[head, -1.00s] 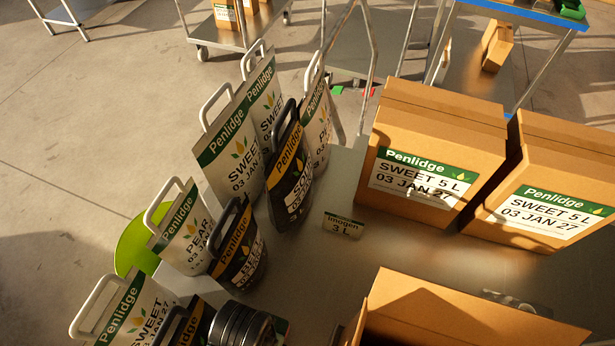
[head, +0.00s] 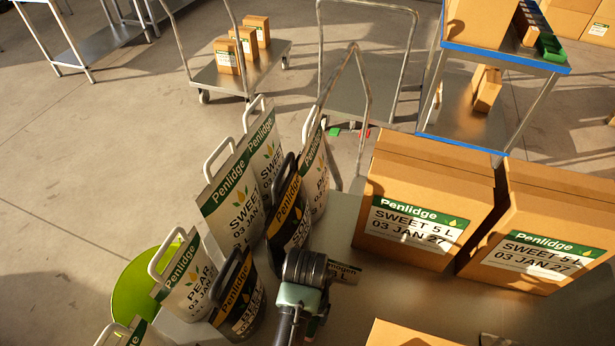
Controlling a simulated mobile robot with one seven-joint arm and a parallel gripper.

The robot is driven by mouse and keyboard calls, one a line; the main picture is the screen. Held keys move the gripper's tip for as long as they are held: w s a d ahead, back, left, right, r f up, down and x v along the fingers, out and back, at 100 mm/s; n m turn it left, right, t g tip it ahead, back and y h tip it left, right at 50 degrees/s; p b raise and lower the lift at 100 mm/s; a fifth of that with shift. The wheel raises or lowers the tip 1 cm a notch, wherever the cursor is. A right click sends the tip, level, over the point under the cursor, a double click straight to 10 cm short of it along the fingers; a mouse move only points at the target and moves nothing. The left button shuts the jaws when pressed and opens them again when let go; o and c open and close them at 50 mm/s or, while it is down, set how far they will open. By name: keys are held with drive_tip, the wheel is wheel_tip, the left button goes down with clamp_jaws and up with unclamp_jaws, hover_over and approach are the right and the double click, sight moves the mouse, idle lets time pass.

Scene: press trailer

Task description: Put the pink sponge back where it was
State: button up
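No pink sponge shows in the head view. A part of my arm with a black ridged joint reaches up from the bottom middle, over the trailer's grey deck (head: 400,292). The fingers of my gripper do not show, so I cannot see whether they hold anything. A small label card reading "Imogen 3 L" (head: 347,272) is on the deck, partly hidden behind my arm.
Several Penlidge pouches, white (head: 232,200) and black (head: 290,210), stand at the deck's left. Two large cartons (head: 425,185) (head: 545,215) stand at the right, an open carton (head: 400,335) nearer. A lime-green round object (head: 135,290) is at left. Carts stand behind.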

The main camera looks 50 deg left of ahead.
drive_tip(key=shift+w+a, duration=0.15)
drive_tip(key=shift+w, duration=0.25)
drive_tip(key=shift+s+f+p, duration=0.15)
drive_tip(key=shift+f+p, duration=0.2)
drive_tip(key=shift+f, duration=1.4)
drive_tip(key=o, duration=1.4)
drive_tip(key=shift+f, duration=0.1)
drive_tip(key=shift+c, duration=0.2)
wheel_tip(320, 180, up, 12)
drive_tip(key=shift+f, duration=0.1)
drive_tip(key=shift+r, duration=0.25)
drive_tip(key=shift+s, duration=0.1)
